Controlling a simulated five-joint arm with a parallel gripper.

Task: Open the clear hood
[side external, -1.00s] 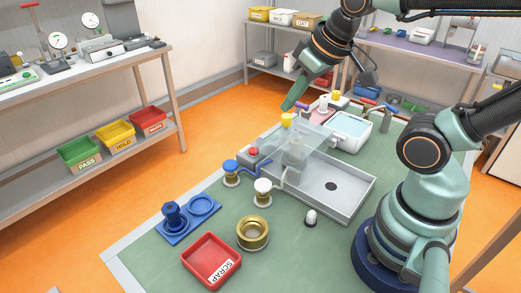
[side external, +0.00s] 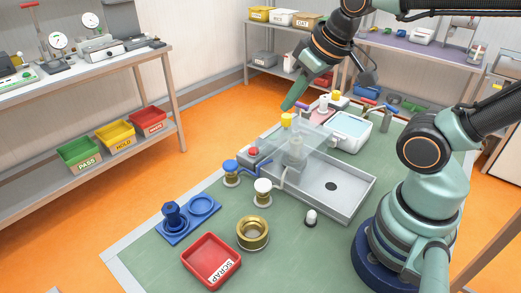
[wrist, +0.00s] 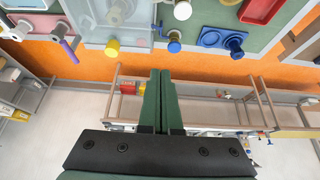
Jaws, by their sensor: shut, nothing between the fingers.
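The clear hood (side external: 308,138) stands over the far-left end of the grey metal tray (side external: 345,200), with a pale upright fitting showing through it. It also shows at the top of the wrist view (wrist: 130,32). My gripper (side external: 286,107) is shut and empty. In the side view its tip appears just above the yellow knob (side external: 287,120), near the hood's far-left edge; I see no clear contact. In the wrist view the green fingers (wrist: 162,75) lie together, apart from the hood in the picture.
A red button (side external: 253,152), a blue-capped valve (side external: 231,170) and a white-capped valve (side external: 263,190) stand left of the hood. A white basin (side external: 350,130) is behind right. A red scrap bin (side external: 211,260) and brass ring (side external: 253,233) sit in front.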

